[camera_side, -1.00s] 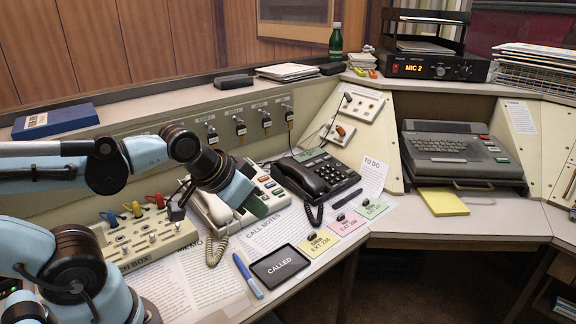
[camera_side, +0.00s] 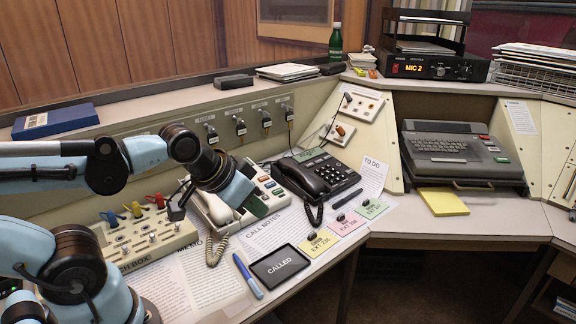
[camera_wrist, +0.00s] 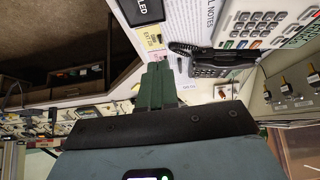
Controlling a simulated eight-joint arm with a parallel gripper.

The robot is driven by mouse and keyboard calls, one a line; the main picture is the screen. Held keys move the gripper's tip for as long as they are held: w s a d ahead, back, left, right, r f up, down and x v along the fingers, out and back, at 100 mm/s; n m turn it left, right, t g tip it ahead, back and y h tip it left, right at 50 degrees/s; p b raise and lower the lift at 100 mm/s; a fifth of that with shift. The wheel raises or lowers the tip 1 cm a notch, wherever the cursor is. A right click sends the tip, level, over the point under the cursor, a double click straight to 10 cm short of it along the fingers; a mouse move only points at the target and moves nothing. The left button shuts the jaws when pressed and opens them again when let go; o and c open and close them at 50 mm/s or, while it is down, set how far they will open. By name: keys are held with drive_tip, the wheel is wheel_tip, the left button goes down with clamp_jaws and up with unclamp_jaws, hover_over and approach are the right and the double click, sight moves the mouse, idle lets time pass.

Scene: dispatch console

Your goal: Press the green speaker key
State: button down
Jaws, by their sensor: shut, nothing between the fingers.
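A white desk phone (camera_side: 272,188) with a handset and small coloured keys stands on the desk in the middle of the side view. The wrist view shows its keypad (camera_wrist: 262,18) at the top right, with a green strip at its edge. My gripper (camera_side: 258,208) is shut and empty, with dark green fingers pointing down and right. In the side view it overlaps the phone's front part and hides some of its keys. Its fingers also show in the wrist view (camera_wrist: 157,85). I cannot tell whether they touch the phone.
A black phone (camera_side: 316,176) stands just right of the white phone. A patch box (camera_side: 150,236) with coloured plugs is to the left. A sign reading CALLED (camera_side: 281,265), a blue pen (camera_side: 247,275) and sticky notes (camera_side: 320,242) lie along the front edge.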

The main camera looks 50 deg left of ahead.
drive_tip(key=shift+w, duration=0.1)
drive_tip(key=m+t+y, duration=0.2)
drive_tip(key=m, duration=0.7)
hover_over(277, 193)
drive_tip(key=d, duration=0.2)
drive_tip(key=shift+a+r, duration=0.1)
drive_tip(key=shift+a, duration=0.1)
drive_tip(key=shift+a+f, duration=0.2)
drive_tip(key=shift+f, duration=1.25)
drive_tip(key=shift+a+f, duration=0.25)
drive_tip(key=shift+f, duration=1.2)
drive_tip(key=shift+a+f, duration=0.2)
drive_tip(key=shift+f, duration=1.25)
drive_tip(key=shift+a+f, duration=0.1)
drive_tip(key=shift+f, duration=0.35)
